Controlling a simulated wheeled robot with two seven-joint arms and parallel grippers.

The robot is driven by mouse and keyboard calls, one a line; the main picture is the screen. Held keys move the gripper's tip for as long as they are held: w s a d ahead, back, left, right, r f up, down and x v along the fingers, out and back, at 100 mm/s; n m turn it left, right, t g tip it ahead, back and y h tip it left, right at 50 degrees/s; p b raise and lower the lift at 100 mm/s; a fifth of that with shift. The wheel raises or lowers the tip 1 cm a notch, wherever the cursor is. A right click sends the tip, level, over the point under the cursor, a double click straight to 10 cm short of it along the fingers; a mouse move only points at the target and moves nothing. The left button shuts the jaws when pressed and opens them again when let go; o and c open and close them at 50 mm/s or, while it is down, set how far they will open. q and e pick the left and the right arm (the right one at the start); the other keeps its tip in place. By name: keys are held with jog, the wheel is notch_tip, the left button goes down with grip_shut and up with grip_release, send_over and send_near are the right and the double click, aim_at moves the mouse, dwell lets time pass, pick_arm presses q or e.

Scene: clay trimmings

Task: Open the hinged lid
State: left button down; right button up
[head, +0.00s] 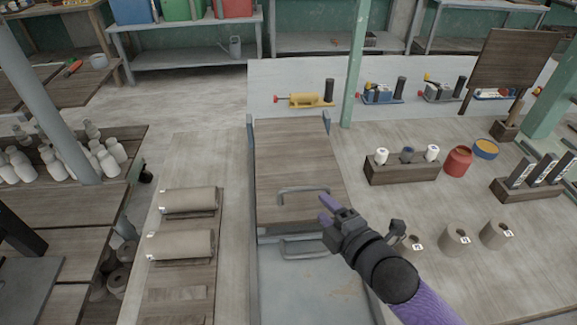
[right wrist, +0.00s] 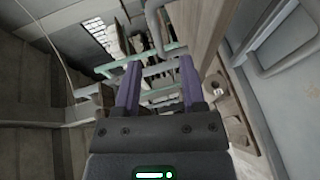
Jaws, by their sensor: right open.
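The wooden lid (head: 293,150) lies flat between grey metal side rails, in the middle of the head view. A grey bar handle (head: 303,190) stands on its near part. A second grey handle (head: 303,243) sits just below the lid's near edge, on the grey metal body. My right gripper (head: 326,208) is just right of the lid handle, close to it and not gripping it. In the right wrist view its purple fingers (right wrist: 159,88) are apart with nothing held between them. A curved grey bar (right wrist: 157,28) shows beyond them. My left gripper is out of view.
Wrapped clay rolls (head: 188,200) lie on a board at left. A wooden block with small jars (head: 402,170), a red pot (head: 457,161) and brown cylinders (head: 455,240) stand at right. A green post (head: 356,65) rises behind the lid.

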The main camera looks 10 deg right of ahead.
aim_at(308, 190)
jog(key=b+x, duration=0.3)
jog(key=x, duration=0.5)
jog(key=shift+w+a, duration=0.1)
jog(key=shift+w, duration=0.25)
jog(key=shift+w+a, duration=0.15)
jog(key=shift+w, duration=0.2)
grip_shut()
dwell(0.6)
